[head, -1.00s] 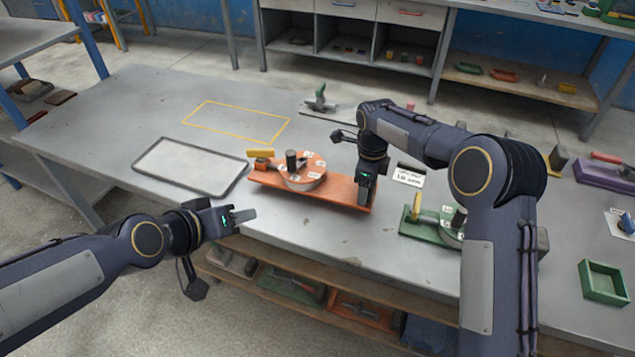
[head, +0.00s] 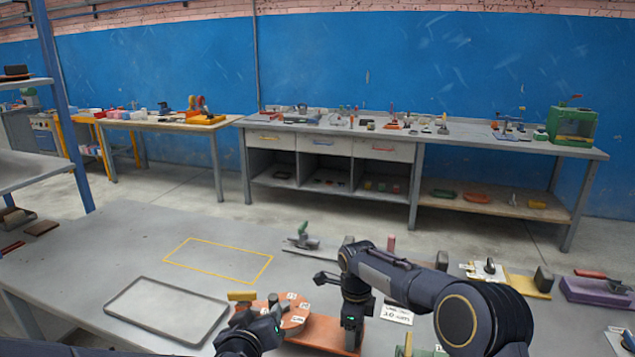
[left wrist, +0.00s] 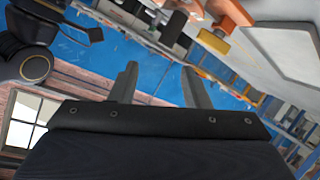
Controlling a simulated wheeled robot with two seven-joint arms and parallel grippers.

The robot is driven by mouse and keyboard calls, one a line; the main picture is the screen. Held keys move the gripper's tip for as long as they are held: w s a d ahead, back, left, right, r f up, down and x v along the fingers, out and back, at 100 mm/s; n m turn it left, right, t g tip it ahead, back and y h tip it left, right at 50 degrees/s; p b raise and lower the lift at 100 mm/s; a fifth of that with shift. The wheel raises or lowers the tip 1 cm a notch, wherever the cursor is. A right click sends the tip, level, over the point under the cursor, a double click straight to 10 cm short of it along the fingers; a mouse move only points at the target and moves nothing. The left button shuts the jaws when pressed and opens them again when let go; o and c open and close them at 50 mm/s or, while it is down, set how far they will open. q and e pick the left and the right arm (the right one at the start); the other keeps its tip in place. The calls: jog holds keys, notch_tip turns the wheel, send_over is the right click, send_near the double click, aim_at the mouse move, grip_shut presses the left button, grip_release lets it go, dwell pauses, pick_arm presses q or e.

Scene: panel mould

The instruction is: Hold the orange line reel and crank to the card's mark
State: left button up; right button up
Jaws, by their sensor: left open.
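The orange line reel (head: 296,322) sits on its orange base board (head: 318,338) at the near side of the grey table, partly covered by my left gripper. A yellow block (head: 241,296) shows just beyond it. My left gripper (head: 272,318) overlaps the reel's left side in the head view; contact cannot be told. In the left wrist view its fingers (left wrist: 161,85) are apart with nothing between them, and orange parts (left wrist: 232,14) lie at the top. My right gripper (head: 352,340) points down at the board's right end; its fingertips are unclear. The white card (head: 397,313) stands right of it, its writing too small to read.
A grey tray (head: 165,312) lies left of the reel, and a yellow outlined rectangle (head: 218,261) beyond is empty. A grey-green tool (head: 302,238) stands at the table's back. A purple block (head: 598,291) is at far right. Benches line the blue wall.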

aim_at(272, 301)
pick_arm(q)
jog(key=d+f+t+y, duration=0.3)
jog(key=d+f+y, duration=0.25)
jog(key=y, duration=0.35)
jog(key=shift+n, duration=0.4)
jog(key=x, duration=1.1)
jog(key=shift+w+a+f, duration=0.1)
jog(key=shift+a, duration=0.15)
grip_shut()
jog(key=shift+h, duration=0.3)
jog(key=shift+a+m+h, duration=0.1)
jog(key=shift+m+h, duration=0.2)
